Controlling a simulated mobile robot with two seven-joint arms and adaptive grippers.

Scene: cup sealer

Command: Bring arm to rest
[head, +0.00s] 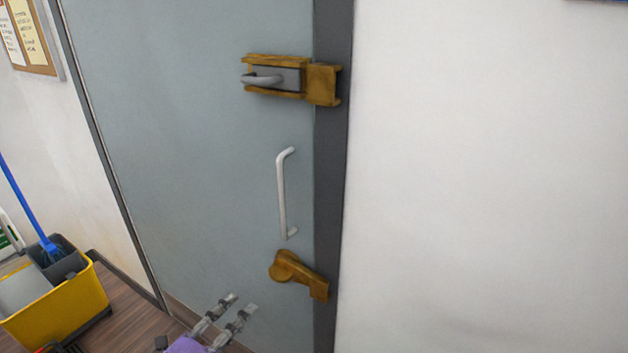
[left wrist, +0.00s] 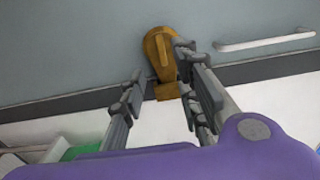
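My left gripper (head: 238,304) shows at the bottom of the head view, in front of the lower part of a grey-blue door (head: 190,150). Its two fingers are apart with nothing between them. In the left wrist view the left gripper (left wrist: 162,68) has its fingers spread, with the lower brass latch (left wrist: 161,50) behind the gap. That lower latch (head: 297,274) sits up and to the right of the gripper in the head view, apart from it. My right gripper is in neither view.
The door carries a white bar handle (head: 282,195) and an upper brass latch with a grey lever (head: 275,78). A yellow mop bucket (head: 65,307) with a blue-handled mop (head: 25,205) stands at lower left. A bare white wall (head: 490,180) fills the right.

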